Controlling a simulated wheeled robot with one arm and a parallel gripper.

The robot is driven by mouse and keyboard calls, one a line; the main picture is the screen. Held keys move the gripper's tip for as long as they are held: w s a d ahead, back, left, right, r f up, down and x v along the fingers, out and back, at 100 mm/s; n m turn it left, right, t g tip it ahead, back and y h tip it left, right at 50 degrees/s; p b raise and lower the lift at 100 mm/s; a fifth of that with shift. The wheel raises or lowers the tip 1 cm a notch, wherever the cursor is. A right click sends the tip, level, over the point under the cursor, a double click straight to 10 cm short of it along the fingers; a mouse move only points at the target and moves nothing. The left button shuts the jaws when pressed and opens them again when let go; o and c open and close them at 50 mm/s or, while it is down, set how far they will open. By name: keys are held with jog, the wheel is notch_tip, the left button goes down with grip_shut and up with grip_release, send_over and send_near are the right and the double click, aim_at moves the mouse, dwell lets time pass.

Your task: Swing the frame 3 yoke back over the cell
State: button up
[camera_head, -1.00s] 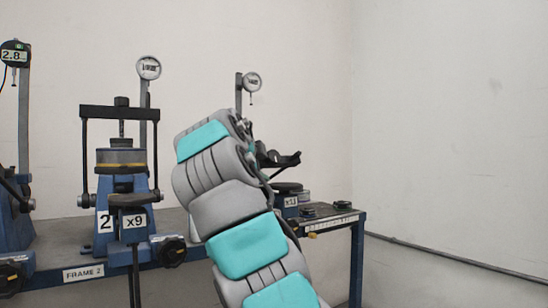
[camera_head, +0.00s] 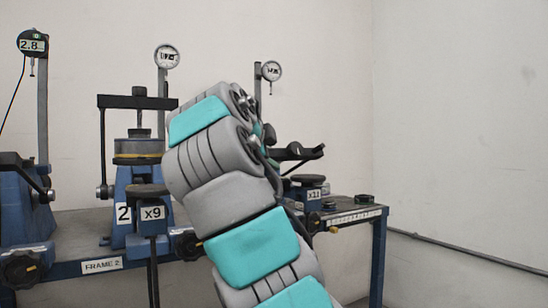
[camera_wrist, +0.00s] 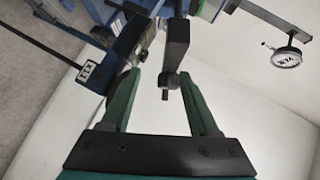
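The frame 3 yoke, a dark bar (camera_head: 298,152), shows in the head view just right of my arm, tilted and partly hidden by it. A dial gauge (camera_head: 271,70) stands on a post above it. In the wrist view a black bar end (camera_wrist: 176,48) with a small pin lies beyond and between the fingertips of my gripper (camera_wrist: 160,76). The two green fingers are apart, with space on both sides of the bar; contact is not visible. My arm hides the gripper and most of frame 3 in the head view.
Frame 2 (camera_head: 136,195), with its black yoke over a cell, stands left of my arm. An x9 hanger (camera_head: 152,213) is in front of it. A blue frame (camera_head: 18,205) stands at the far left. An x11 plate (camera_head: 313,194) sits beside my arm. The floor at right is clear.

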jog(key=shift+d+v, duration=0.1)
jog(key=shift+v, duration=1.4)
jog(key=shift+d+v, duration=0.15)
jog(key=shift+v, duration=1.3)
jog(key=shift+r, duration=0.15)
jog(key=shift+c, duration=0.3)
